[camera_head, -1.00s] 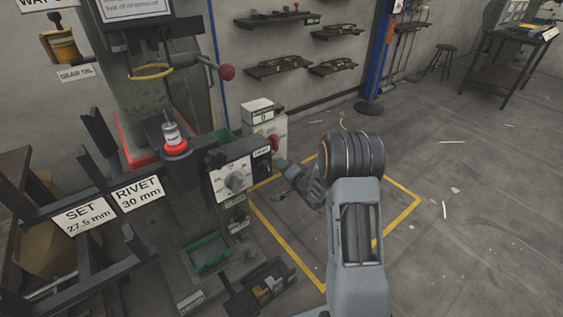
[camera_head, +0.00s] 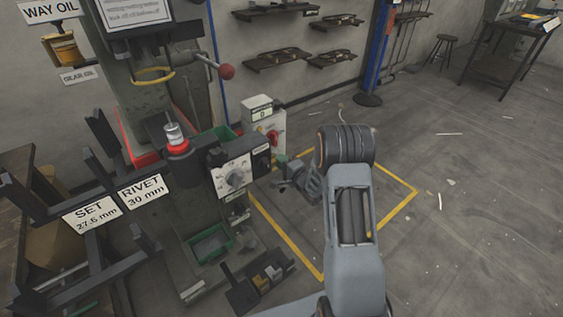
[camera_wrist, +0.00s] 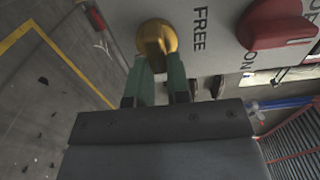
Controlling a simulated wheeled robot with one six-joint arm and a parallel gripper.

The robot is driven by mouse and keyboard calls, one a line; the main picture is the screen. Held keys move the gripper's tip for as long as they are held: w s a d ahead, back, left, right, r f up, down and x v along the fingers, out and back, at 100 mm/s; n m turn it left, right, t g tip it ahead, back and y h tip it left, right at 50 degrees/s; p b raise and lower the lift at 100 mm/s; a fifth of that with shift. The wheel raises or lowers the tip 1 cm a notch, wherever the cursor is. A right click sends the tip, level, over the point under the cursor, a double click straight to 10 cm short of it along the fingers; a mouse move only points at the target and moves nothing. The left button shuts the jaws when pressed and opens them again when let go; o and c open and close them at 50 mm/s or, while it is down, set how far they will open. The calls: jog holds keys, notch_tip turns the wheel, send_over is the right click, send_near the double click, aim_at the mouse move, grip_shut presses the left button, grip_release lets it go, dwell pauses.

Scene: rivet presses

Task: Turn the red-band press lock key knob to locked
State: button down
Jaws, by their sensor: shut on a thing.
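The gold lock key knob (camera_wrist: 157,40) sits on a pale panel in the wrist view, beside the printed word FREE. My gripper's green fingers (camera_wrist: 161,72) are shut on it from below in that picture. In the head view my gripper (camera_head: 283,164) is just right of the press control box, and the gold knob cannot be made out there. The red-band press (camera_head: 125,135) stands at the left, with a red band round its column foot. Which way the knob's pointer faces is unclear, because the fingers cover part of it.
A red switch (camera_wrist: 274,24) with an ON label is close to the gold knob on the same panel. The press's dial panel (camera_head: 232,176) and a grey counter box (camera_head: 257,107) are near my gripper. Open floor (camera_head: 460,180) lies to the right.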

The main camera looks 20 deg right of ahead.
dwell(0.3)
jog(key=c, duration=1.1)
grip_release()
jog(key=shift+s, duration=0.15)
jog(key=p+v, duration=0.2)
jog(key=v, duration=1.1)
jog(key=shift+s+d, duration=0.1)
jog(key=shift+s, duration=0.2)
